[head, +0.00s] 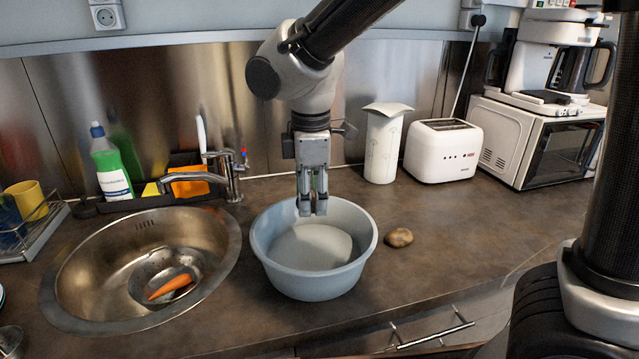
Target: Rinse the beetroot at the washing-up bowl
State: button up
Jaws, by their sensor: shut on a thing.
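The washing-up bowl (279,272) is round and pale blue-grey and stands on the worktop right of the sink. A pale grey surface shows inside it, perhaps water. My gripper (312,208) points straight down over the back part of the bowl, its fingertips at about the height of the rim in the picture. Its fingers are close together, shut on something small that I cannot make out. I see no beetroot that I can identify. A brown, potato-like lump (398,238) lies on the worktop just right of the bowl.
A green bottle (110,165), a white canister (383,145), a toaster (441,150) and a microwave (520,140) line the back.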

jog(key=shift+d+f, duration=0.15)
jog(key=shift+f, duration=6.6)
jog(key=shift+r, duration=0.1)
jog(key=shift+r, duration=6.1)
jog(key=shift+r, duration=0.1)
jog(key=shift+r, duration=1.9)
